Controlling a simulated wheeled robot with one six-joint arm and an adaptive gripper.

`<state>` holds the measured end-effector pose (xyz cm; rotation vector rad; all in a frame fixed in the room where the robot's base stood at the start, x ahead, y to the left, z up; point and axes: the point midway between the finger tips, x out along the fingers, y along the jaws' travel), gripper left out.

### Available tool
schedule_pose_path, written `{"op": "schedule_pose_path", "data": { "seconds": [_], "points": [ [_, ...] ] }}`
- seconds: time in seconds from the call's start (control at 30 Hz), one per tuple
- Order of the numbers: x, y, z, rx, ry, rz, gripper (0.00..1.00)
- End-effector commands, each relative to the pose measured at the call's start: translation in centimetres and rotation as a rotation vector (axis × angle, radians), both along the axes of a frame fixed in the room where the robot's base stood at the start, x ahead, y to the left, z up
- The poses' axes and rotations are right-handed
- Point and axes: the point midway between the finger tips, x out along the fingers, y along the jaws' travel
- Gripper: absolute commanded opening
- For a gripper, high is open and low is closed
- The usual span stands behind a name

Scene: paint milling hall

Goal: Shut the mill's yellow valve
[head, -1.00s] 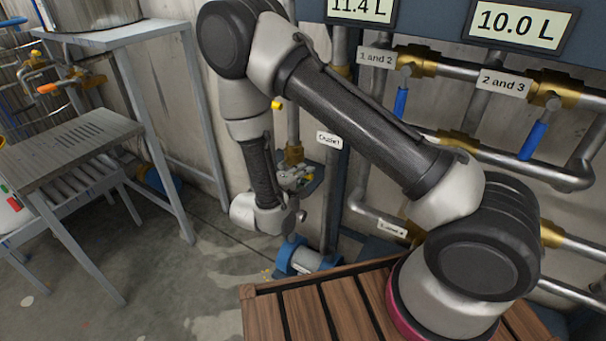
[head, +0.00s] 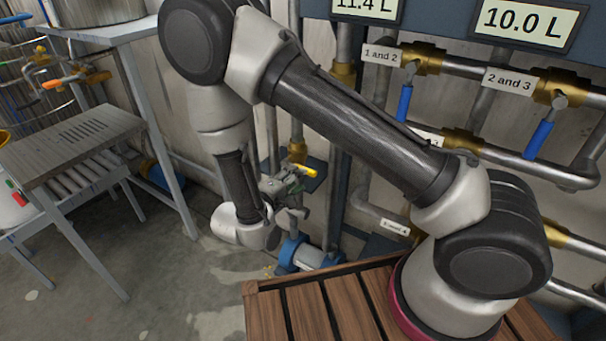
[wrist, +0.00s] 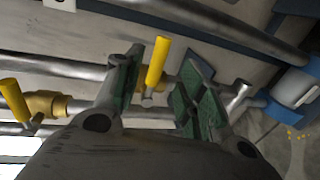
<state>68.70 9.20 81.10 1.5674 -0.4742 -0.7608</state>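A yellow valve handle (head: 305,170) shows in the head view just to the right of my gripper (head: 285,187), near a brass fitting on a vertical pipe. In the wrist view a yellow handle (wrist: 157,60) shows in the gap between the two green-padded fingers of my gripper (wrist: 162,87), with visible space on both sides. The fingers are apart and hold nothing. I cannot tell how deep the handle sits between them. A second yellow handle (wrist: 13,98) on a brass valve body (wrist: 45,104) is at the left of the wrist view.
Blue-handled valves (head: 405,102) and steel pipes are on the wall at right. A blue pump-like unit (head: 300,255) stands on the floor below my gripper. A slatted wooden surface (head: 310,315) lies in front. Open floor lies between.

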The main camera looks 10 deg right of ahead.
Motion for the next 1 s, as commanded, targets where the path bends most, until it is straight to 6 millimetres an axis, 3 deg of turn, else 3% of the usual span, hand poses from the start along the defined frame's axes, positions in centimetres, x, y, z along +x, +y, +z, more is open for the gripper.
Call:
{"op": "schedule_pose_path", "data": {
  "seconds": [0.1,0.3,1.0],
  "points": [
    [-1.7,1.9,0.5,0.003,-0.001,0.005,0.4],
    [-3.4,3.4,0.9,0.002,0.0,0.001,0.4],
    [-3.7,3.7,1.0,0.001,0.0,0.0,0.4]
  ]
}}
